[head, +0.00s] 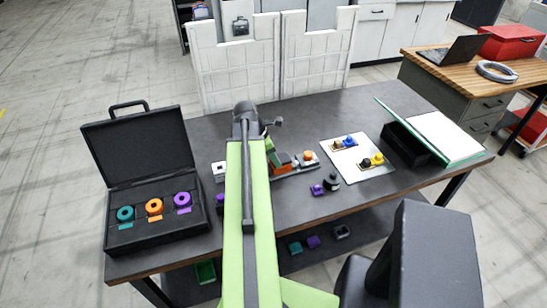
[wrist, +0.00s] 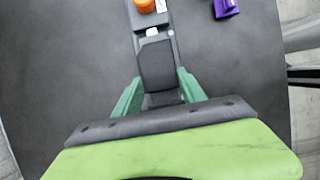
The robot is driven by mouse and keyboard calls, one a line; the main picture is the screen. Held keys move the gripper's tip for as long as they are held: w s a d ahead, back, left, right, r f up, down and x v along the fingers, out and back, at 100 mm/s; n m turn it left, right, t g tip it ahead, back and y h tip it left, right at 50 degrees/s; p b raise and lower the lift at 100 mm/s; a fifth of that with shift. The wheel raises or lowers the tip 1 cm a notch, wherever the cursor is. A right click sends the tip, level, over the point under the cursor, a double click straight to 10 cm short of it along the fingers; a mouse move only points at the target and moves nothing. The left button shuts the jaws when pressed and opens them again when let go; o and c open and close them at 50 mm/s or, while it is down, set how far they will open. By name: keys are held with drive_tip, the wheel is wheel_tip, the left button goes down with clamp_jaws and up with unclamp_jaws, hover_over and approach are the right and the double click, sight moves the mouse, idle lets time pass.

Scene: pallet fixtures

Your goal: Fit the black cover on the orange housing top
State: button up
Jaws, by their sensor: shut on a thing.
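My gripper (wrist: 161,80) is shut on the black cover (wrist: 157,62), a dark block between its two green fingers in the wrist view. In the head view my gripper (head: 274,151) is over the dark pallet fixture, partly behind my arm. The orange housing (head: 282,169) shows as an orange patch just under the gripper. In the wrist view the housing does not show; the cover lies in front of the fixture (wrist: 148,22). I cannot tell whether the cover touches the housing.
An orange cylinder (wrist: 145,5) stands at the fixture's far end. A purple part (head: 317,190) and a black knobbed part (head: 331,182) lie to the right, near a white plate (head: 375,180) with small parts. An open black case (head: 157,222) stands left. A black bin (head: 405,145) is right.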

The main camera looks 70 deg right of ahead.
drive_tip(key=shift+f, duration=0.15)
drive_tip(key=o, duration=1.4)
drive_tip(key=shift+c, duration=0.4)
drive_tip(key=shift+c, duration=0.8)
wheel_tip(320, 180, up, 8)
drive_tip(key=p, duration=0.8)
